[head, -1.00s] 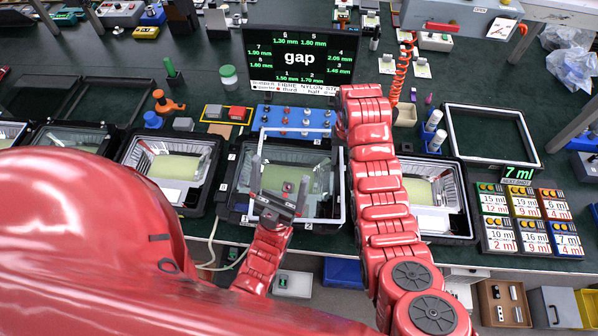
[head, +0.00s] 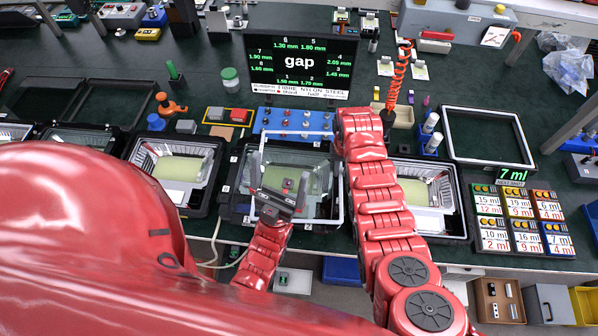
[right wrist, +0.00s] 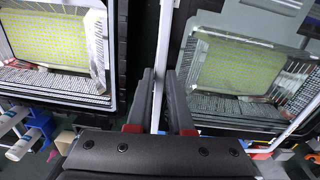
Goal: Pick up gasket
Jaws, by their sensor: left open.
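A thin pale rectangular frame (head: 297,132), which looks like the gasket, lies over the middle floodlight housing (head: 232,190). I cannot tell whether it rests on the housing or is just above it.
Another housing (head: 180,165) stands on the left and one (head: 452,215) on the right. A larger grey frame (head: 490,108) lies on the mat at right, beside white cylinders (head: 432,123). A blue tray (head: 290,122) and a display (head: 300,60) stand behind.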

